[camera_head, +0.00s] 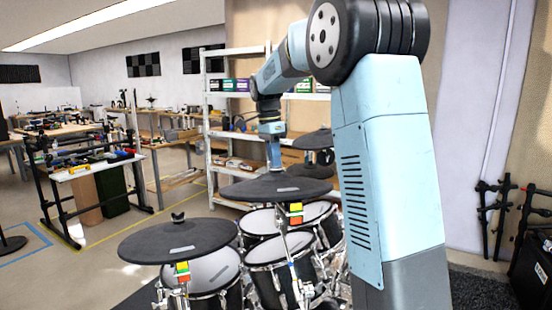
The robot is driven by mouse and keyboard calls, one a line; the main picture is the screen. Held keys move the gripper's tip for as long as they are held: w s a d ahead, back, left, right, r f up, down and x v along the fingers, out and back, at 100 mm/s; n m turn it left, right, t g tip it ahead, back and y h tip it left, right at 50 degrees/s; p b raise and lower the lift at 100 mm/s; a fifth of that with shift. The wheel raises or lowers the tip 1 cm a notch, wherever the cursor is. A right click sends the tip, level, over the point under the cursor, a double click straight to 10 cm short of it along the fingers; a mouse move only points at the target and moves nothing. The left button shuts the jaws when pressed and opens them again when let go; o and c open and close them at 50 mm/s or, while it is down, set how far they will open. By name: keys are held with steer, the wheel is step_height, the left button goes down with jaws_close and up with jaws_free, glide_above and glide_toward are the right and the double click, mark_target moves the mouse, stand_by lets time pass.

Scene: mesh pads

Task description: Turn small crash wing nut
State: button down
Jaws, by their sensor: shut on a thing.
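A dark round cymbal pad (255,190) is at the centre, its stand marked with coloured bands. My gripper (275,167) comes straight down over the middle of this pad. It is small and far off here. It is shut at the pad's centre post, where the wing nut sits; the nut itself is hidden by the fingers. A second dark cymbal pad (180,240) stands nearer, at lower left, with its own black wing nut (178,217) showing on top. A third cymbal pad (318,140) is farther back, partly behind my arm.
Mesh drums (203,270) with chrome rims crowd below the cymbals. A white shelf (215,118) with boxes stands behind. Workbenches (92,168) are at left. Black stands (490,215) are at right. My own arm hides the right of the kit. Floor at left is open.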

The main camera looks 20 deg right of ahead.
steer(key=shift+w+a+m, duration=0.1)
steer(key=shift+a+m, duration=0.05)
steer(key=shift+m, duration=0.9)
steer(key=shift+a+m, duration=0.1)
steer(key=shift+m, duration=0.95)
steer(key=c, duration=1.2)
jaws_free()
steer(key=shift+d, duration=0.1)
steer(key=shift+r, duration=0.1)
steer(key=r, duration=0.4)
steer(key=w+a+r, duration=0.1)
steer(key=r, duration=0.4)
steer(key=w+r, duration=0.1)
steer(key=r, duration=0.3)
steer(key=shift+a+r, duration=0.2)
steer(key=shift+a, duration=0.05)
steer(key=shift+s, duration=0.1)
